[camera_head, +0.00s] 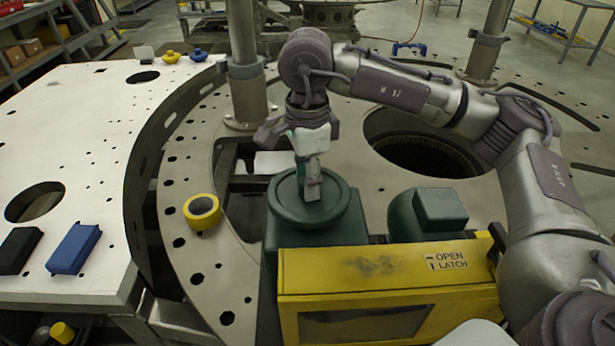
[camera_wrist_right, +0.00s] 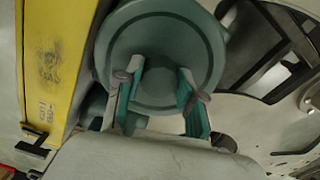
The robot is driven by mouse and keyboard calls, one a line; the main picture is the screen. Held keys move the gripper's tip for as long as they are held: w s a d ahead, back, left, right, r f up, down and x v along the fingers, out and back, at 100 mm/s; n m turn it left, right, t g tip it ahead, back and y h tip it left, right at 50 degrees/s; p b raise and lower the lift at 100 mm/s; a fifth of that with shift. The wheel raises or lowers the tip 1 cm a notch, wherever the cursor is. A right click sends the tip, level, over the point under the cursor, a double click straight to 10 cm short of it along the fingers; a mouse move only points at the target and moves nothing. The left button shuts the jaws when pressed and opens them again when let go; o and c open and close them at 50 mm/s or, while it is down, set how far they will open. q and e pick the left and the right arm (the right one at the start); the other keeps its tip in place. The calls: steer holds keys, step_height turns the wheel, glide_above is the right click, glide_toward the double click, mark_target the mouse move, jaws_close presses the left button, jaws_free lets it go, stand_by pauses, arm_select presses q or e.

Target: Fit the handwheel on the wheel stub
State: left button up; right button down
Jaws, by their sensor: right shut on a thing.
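The handwheel is a round dark green disc (camera_head: 343,203) at the centre of the head view, lying flat over the top of a dark green housing (camera_head: 270,262). It also fills the upper middle of the right wrist view (camera_wrist_right: 150,45). My right gripper (camera_head: 311,190) comes down from above onto the wheel's middle and is shut on it, with its two teal-padded fingers pointing at the disc in the wrist view (camera_wrist_right: 163,88). The wheel stub is hidden under the wheel, so I cannot tell whether the wheel is seated on it. My left gripper is not in view.
A yellow panel marked OPEN LATCH (camera_head: 388,283) stands in front of the housing. A dark green motor-like block (camera_head: 440,210) is to its right. A yellow ring (camera_head: 202,211) lies on the turret plate (camera_head: 190,262). A wide round hole (camera_head: 425,150) opens behind.

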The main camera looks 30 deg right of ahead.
steer(key=shift+f, duration=0.1)
steer(key=c, duration=1)
jaws_free()
step_height(320, 180, up, 11)
steer(key=p, duration=0.6)
steer(key=shift+f, duration=0.1)
